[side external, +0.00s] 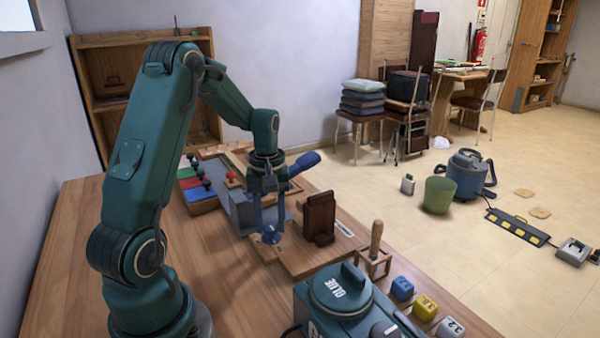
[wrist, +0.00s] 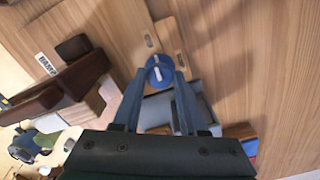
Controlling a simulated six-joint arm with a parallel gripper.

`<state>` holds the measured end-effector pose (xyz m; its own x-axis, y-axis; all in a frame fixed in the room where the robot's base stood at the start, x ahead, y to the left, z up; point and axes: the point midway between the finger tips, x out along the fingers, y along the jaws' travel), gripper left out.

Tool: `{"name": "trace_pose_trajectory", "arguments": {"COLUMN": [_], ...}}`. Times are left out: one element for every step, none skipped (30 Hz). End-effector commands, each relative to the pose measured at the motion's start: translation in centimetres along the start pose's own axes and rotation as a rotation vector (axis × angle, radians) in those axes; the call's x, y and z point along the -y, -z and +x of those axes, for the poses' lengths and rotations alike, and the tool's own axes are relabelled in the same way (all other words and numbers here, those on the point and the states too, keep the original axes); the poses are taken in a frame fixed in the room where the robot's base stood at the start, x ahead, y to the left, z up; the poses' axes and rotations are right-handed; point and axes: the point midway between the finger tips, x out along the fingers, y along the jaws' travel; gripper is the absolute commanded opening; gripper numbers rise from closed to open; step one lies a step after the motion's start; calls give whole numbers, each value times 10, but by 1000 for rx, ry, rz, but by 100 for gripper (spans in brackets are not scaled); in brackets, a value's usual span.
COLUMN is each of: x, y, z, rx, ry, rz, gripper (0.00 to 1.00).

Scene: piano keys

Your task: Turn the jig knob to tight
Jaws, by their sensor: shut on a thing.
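The blue jig knob (wrist: 159,71), a round disc with a pale bar across its top, sits between my gripper's fingertips (wrist: 159,78) in the wrist view. In the side view the blue knob (side external: 270,235) is at the lower ends of my gripper's fingers (side external: 269,228), low over the wooden jig board (side external: 300,262). My gripper points down and is shut on the knob. The pale bar runs slightly tilted across the disc in the wrist view. The tight and loose marks cannot be read.
A dark wooden block (side external: 319,217) stands on the board right of the knob. A grey block (side external: 238,212) is behind it. Bare tabletop lies left.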

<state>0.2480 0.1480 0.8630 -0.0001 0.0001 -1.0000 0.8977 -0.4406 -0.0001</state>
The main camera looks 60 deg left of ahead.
Motion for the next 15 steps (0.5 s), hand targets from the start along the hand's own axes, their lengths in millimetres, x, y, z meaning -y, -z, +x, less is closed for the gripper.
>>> {"name": "trace_pose_trajectory", "arguments": {"x": [0,0,0,0,0,0,0,0,0,0,0,0,0,0,0], "y": [0,0,0,0,0,0,0,0,0,0,0,0,0,0,0], "z": [0,0,-1,-1,-1,-1,-1,-1,-1,-1,-1,-1,-1,-1,-1], "rx": [0,0,0,0,0,0,0,0,0,0,0,0,0,0,0], "ry": [0,0,0,0,0,0,0,0,0,0,0,0,0,0,0], "rz": [24,43,68,89,113,145,171,197,235,263,291,330,358,387,425], "gripper": [0,0,0,0,0,0,0,0,0,0,0,0,0,0,0]}}
